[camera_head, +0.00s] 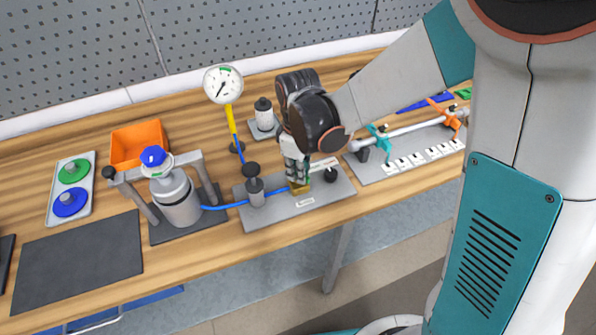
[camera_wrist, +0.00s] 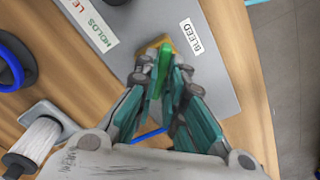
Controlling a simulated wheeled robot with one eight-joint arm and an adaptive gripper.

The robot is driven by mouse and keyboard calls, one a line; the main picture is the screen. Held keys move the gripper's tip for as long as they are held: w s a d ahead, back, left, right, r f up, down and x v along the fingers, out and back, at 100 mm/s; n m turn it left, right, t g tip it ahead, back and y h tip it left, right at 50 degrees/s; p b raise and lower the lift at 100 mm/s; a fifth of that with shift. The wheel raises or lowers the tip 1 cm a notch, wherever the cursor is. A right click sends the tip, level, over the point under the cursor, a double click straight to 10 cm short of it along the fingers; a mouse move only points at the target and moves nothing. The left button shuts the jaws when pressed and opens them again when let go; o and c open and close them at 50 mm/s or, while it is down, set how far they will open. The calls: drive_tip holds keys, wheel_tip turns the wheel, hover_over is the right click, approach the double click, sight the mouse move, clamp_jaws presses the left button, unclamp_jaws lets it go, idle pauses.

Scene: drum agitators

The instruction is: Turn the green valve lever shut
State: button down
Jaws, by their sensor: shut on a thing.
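The green valve lever (camera_wrist: 155,80) shows in the wrist view between my gripper's fingers (camera_wrist: 164,72). The fingers are closed on it. In the head view, my gripper (camera_head: 297,180) points down at the brass valve body (camera_head: 299,189) on the grey plate (camera_head: 336,188). The lever is hidden there by my fingers.
Left of the valve, a black-capped post (camera_head: 254,187) and a blue hose (camera_head: 226,206) lead to a grey canister (camera_head: 176,204) in a frame. A pressure gauge (camera_head: 223,84) stands behind. A black knob (camera_head: 330,174) is close on the right. The dark mat (camera_head: 80,262) is clear.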

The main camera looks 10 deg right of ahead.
drive_tip(key=m, duration=0.4)
drive_tip(key=shift+b, duration=0.3)
drive_tip(key=shift+m, duration=2.2)
drive_tip(key=c, duration=1.7)
unclamp_jaws()
drive_tip(key=shift+r, duration=3.8)
